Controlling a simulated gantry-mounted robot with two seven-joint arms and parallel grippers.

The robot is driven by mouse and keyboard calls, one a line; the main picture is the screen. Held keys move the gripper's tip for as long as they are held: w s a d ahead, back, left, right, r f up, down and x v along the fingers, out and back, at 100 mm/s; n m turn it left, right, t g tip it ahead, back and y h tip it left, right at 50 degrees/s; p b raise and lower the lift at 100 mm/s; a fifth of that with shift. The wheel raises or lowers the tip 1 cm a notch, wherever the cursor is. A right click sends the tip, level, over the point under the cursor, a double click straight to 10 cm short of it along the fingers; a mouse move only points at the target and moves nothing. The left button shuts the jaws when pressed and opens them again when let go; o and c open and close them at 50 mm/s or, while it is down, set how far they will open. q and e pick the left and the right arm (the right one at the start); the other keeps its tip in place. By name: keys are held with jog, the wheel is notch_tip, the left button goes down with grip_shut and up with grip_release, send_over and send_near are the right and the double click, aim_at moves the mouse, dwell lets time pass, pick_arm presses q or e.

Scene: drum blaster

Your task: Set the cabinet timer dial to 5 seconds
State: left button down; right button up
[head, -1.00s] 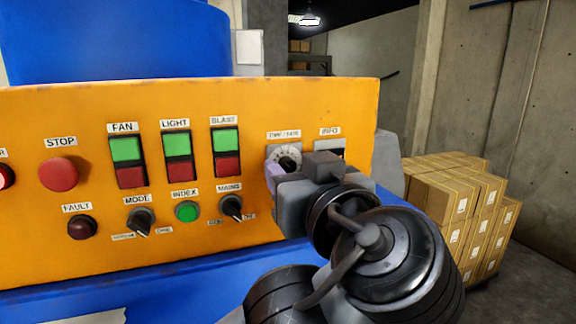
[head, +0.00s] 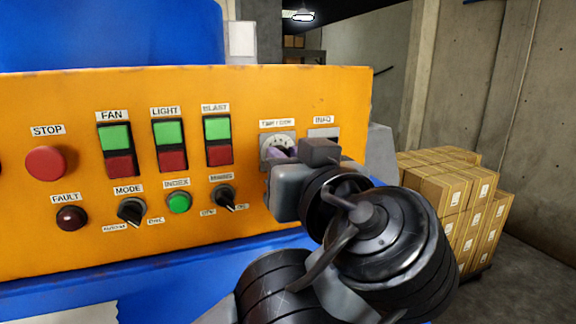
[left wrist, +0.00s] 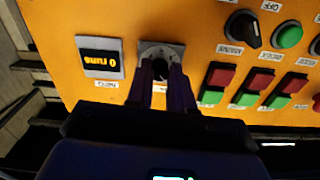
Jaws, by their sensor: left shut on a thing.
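The timer dial (head: 279,140) has a pale round scale on a grey plate at the right part of the orange cabinet panel. My left gripper (head: 284,154) is at the dial, its purple fingers covering the lower part of it. In the left wrist view the picture is upside down, and the dial's black knob (left wrist: 160,69) sits between the two fingertips of the left gripper (left wrist: 161,78). The gripper is shut on the knob. The scale marks are too small to read, so I cannot tell the setting. My right gripper is not in view.
Right of the dial is the info display (left wrist: 100,58), lit in orange and reading "0 runs". Left of it are the blast switch (head: 218,141) and, lower, the mains selector (head: 223,196). Stacked cardboard boxes (head: 447,190) stand beyond the cabinet at right.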

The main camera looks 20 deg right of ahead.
pick_arm(q)
jog(key=shift+r+m+b, duration=0.1)
jog(key=shift+m+b, duration=3)
jog(key=shift+m, duration=2.2)
jog(key=shift+s, duration=0.1)
jog(key=c, duration=1)
grip_release()
